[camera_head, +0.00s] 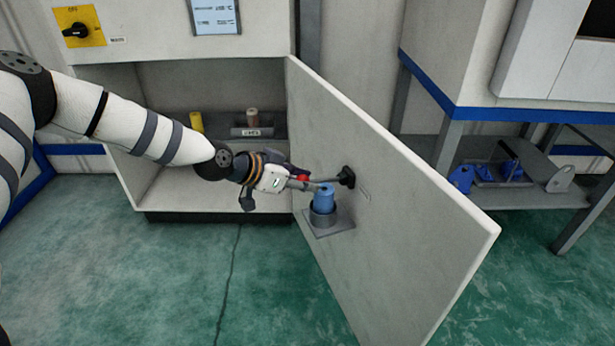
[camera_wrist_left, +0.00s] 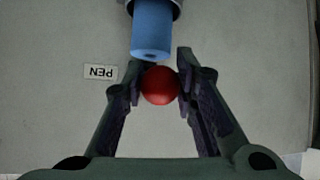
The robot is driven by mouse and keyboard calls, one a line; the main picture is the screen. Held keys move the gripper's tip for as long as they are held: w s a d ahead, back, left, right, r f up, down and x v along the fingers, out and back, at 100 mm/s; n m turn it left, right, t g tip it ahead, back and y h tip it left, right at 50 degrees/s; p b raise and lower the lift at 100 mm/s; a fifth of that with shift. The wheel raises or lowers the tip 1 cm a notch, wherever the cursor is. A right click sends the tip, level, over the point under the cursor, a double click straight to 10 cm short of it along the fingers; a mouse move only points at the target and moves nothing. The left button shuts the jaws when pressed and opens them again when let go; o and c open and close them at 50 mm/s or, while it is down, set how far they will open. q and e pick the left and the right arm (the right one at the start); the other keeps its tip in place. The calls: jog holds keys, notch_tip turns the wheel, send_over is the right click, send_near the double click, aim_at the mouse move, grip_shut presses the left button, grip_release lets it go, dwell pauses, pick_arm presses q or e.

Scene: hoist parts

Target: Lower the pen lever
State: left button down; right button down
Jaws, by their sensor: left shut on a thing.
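The pen lever has a red ball knob (camera_wrist_left: 160,86) and a black pivot (camera_head: 347,177) on the inner face of the open cabinet door (camera_head: 400,215). Its grey rod runs left from the pivot, roughly level. My left gripper (camera_head: 300,182) reaches in from the left and is shut on the red knob. In the left wrist view the knob sits between the fingertips of my left gripper (camera_wrist_left: 160,84). A PEN label (camera_wrist_left: 100,72) is on the door there, upside down. The fingers partly hide the knob in the head view. My right gripper is out of view.
A blue cylinder (camera_head: 324,198) stands in a grey holder (camera_head: 329,226) on the door, close by the lever; it also shows in the wrist view (camera_wrist_left: 152,28). The cabinet (camera_head: 165,95) holds a yellow piece (camera_head: 196,121). A blue-edged bench (camera_head: 480,112) stands right.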

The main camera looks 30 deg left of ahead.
pick_arm(q)
jog(key=shift+s+f+b, duration=0.2)
jog(key=shift+f+b, duration=0.2)
jog(key=shift+f, duration=0.9)
jog(key=c, duration=1.3)
grip_release()
jog(key=shift+w, duration=0.1)
jog(key=shift+a+r, duration=0.1)
jog(key=shift+r, duration=0.2)
jog(key=v, duration=0.7)
jog(key=shift+s, duration=0.25)
